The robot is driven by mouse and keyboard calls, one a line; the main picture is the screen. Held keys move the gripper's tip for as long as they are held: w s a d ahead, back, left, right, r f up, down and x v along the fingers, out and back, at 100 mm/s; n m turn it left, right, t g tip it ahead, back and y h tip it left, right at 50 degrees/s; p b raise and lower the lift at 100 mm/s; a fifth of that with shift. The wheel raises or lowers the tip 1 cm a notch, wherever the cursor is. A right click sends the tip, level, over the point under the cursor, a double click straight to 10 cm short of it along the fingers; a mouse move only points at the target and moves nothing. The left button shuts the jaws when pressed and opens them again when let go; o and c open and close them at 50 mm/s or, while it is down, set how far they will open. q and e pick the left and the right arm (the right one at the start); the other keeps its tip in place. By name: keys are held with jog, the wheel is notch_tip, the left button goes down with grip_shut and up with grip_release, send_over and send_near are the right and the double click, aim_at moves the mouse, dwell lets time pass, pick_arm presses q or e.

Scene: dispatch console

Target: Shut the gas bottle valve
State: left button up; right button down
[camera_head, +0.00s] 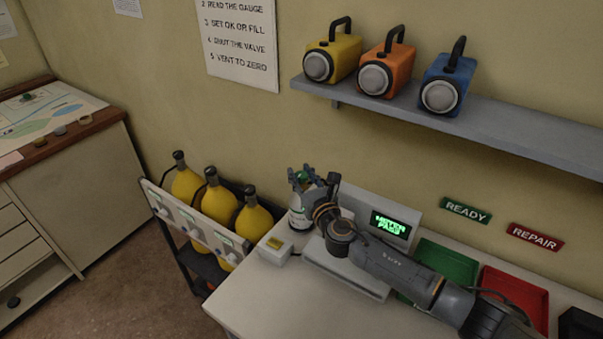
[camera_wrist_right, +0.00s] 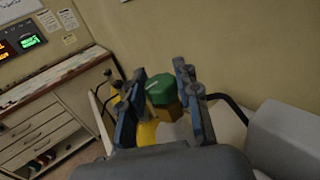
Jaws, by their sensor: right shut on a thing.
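The green valve knob (camera_wrist_right: 160,91) sits on a brass-coloured valve body (camera_wrist_right: 169,112), with yellow below it (camera_wrist_right: 147,132), in the right wrist view. My right gripper (camera_wrist_right: 161,76) has its blue-grey fingers on both sides of the knob and is shut on it. In the head view the right gripper (camera_head: 307,178) is at the back left of the white bench, fingers pointing up and away. Only a little green shows between the fingers there, and the gripper and wrist hide most of the bottle. My left gripper is in neither view.
Several yellow bottles (camera_head: 220,204) stand in a rack left of the bench (camera_head: 255,303). A small box with a yellow button (camera_head: 274,248) and a lit green display (camera_head: 390,224) are near my right arm. Green (camera_head: 450,262) and red (camera_head: 512,292) trays lie right. Lamps stand on a shelf (camera_head: 500,130) above.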

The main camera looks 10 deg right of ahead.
jog(key=c, duration=0.9)
grip_release()
jog(key=shift+c, duration=0.2)
jog(key=shift+s, duration=0.1)
jog(key=s+d, duration=0.2)
jog(key=s, duration=0.9)
jog(key=shift+s, duration=0.35)
jog(key=shift+f, duration=0.1)
